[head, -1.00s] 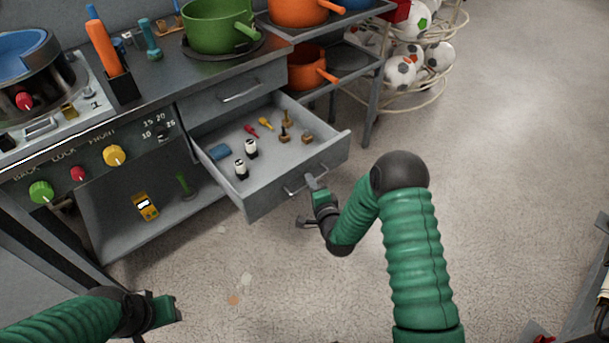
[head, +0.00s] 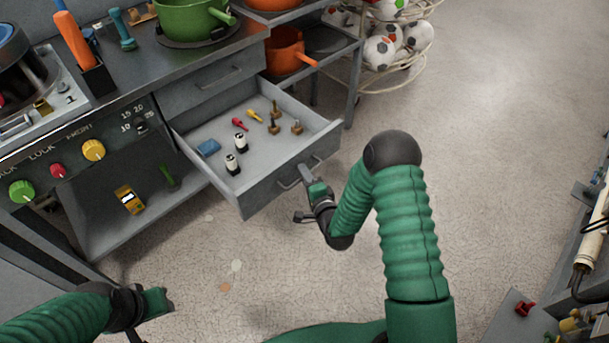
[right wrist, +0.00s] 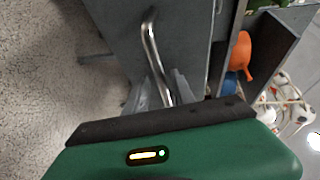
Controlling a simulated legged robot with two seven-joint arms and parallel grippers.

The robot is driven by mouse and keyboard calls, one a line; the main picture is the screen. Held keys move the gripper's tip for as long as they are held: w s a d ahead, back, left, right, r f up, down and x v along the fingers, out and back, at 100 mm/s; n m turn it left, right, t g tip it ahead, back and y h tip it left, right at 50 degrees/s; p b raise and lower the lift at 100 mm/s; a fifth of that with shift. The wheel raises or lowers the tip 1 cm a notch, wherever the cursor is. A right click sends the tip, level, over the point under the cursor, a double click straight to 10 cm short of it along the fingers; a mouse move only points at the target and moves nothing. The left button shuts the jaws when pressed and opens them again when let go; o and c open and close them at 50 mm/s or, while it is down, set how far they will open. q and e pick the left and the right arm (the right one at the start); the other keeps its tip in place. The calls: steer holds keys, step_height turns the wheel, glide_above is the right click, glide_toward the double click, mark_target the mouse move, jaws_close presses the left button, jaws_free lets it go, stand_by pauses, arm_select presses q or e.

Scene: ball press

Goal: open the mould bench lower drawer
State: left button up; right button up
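The mould bench lower drawer (head: 277,187) is pulled well out, under a closed upper drawer (head: 213,85). Small items lie inside it: a blue block, two white-and-black pieces, a red and a yellow piece, and several brass-coloured pieces. My right gripper (head: 306,175) is at the lower drawer's front handle (head: 288,184). In the right wrist view the bar of the handle (right wrist: 152,50) runs between the two grey fingers, which look shut on it. My left gripper (head: 168,302) is low at the left, away from the bench; its fingers are not clear.
The bench top (head: 165,65) carries a green pot (head: 190,18) and tools. An open shelf below holds a yellow device (head: 129,200). Orange pots and a wire rack of balls (head: 400,50) stand beyond. The floor before the drawer is clear. Another bench edge (head: 520,318) is at lower right.

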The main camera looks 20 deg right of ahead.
steer(key=shift+r, duration=0.15)
steer(key=shift+s, duration=0.15)
steer(key=s+r+p, duration=0.3)
steer(key=s, duration=1.3)
steer(key=shift+a, duration=0.4)
